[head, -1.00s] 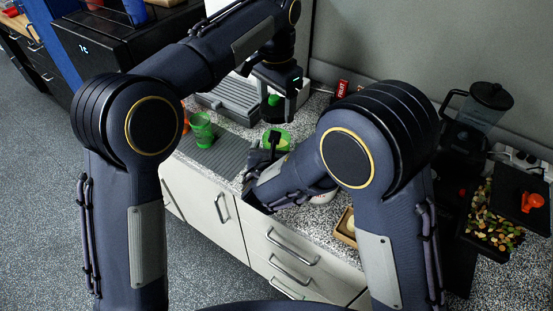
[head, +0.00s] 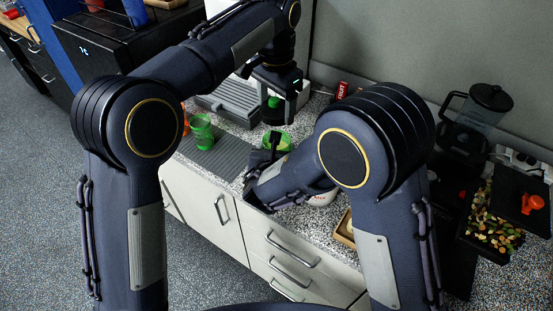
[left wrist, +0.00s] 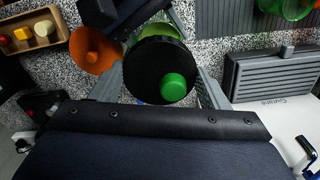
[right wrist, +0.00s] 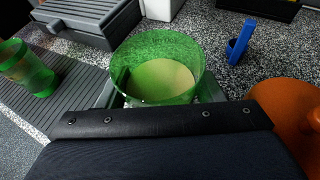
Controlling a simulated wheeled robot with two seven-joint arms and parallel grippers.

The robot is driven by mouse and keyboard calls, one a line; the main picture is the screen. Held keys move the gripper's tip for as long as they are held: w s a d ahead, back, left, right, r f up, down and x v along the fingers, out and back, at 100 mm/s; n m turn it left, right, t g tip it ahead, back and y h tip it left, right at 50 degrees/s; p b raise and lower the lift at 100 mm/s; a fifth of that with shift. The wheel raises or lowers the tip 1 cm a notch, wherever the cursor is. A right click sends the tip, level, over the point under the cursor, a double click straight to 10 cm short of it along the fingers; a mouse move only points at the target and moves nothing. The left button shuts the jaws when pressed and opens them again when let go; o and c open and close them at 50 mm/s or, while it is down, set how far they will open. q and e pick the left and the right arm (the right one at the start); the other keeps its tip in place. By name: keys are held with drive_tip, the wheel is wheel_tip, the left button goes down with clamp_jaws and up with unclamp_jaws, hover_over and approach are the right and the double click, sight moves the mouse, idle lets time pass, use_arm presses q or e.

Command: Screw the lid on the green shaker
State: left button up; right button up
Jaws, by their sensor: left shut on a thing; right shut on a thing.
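The green shaker (head: 279,143) is a see-through cup with an open top on the speckled counter. In the right wrist view the shaker (right wrist: 185,50) has tan contents, and the fingers of my right gripper (right wrist: 160,95) are shut around its sides. My left gripper (head: 277,98) points down above the shaker. It is shut on the black round lid with a green cap (left wrist: 140,72), which lies flat between its fingers in the left wrist view. The lid is apart from the shaker, and a green rim shows past its edge. My right gripper's tips are partly hidden in the head view.
Another green cup (head: 201,133) stands on a grey ribbed mat (head: 222,155) to the left. A grey appliance (head: 235,100) is behind it. An orange round thing (right wrist: 288,108) and a blue item (right wrist: 239,43) are near the shaker. A blender (head: 480,110) stands far right.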

use_arm(q)
drive_tip(key=shift+f, duration=2.5)
drive_tip(key=shift+f, duration=0.1)
drive_tip(key=shift+f, duration=0.75)
drive_tip(key=shift+f, duration=0.6)
drive_tip(key=o, duration=0.7)
use_arm(e)
clamp_jaws()
use_arm(q)
drive_tip(key=shift+o, duration=1.3)
drive_tip(key=shift+s, duration=0.1)
drive_tip(key=shift+d, duration=0.1)
